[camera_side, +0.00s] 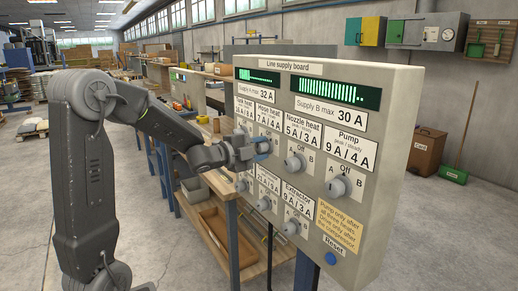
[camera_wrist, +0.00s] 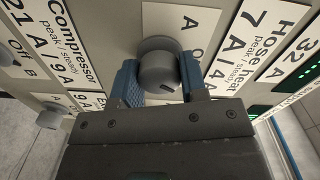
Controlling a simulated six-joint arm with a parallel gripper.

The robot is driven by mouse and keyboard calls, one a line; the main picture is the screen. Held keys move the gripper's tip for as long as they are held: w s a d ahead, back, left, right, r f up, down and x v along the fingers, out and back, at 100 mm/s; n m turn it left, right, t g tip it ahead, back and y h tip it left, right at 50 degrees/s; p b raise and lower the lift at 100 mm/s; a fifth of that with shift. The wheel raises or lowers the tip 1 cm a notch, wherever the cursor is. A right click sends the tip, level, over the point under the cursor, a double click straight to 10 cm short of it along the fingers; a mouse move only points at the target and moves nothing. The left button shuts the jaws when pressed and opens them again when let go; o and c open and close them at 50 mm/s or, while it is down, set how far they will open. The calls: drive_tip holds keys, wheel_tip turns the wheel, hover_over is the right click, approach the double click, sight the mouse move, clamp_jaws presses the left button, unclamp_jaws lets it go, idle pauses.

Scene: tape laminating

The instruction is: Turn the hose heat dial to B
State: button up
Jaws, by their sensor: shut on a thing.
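The hose heat dial (camera_wrist: 158,66) is a round grey knob beside the "Hose heat 7 A / 4 A" label (camera_wrist: 248,42) in the wrist view. My gripper (camera_wrist: 160,84) has its blue fingers shut on the knob, one on each side. A short dark mark shows on the knob's face; which letter it points to I cannot tell. An "A" shows on the plate beside the knob, and the rest of its lettering is partly hidden. In the side view my gripper (camera_side: 261,147) reaches the line supply board (camera_side: 385,110) from the left and hides this dial.
The nozzle heat dial (camera_side: 293,163) and pump dial (camera_side: 338,187) stand to the right of my gripper. Lower dials (camera_side: 264,204) sit just below it. A blue reset button (camera_side: 330,258) is at lower right. The supply A display (camera_side: 258,76) shows few lit bars; the supply B display (camera_side: 326,90) shows many.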

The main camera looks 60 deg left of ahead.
drive_tip(key=shift+m, duration=1.2)
drive_tip(key=o, duration=0.9)
drive_tip(key=shift+s, duration=0.15)
drive_tip(key=s, duration=1.3)
drive_tip(key=shift+s, duration=0.3)
drive_tip(key=shift+r, duration=0.1)
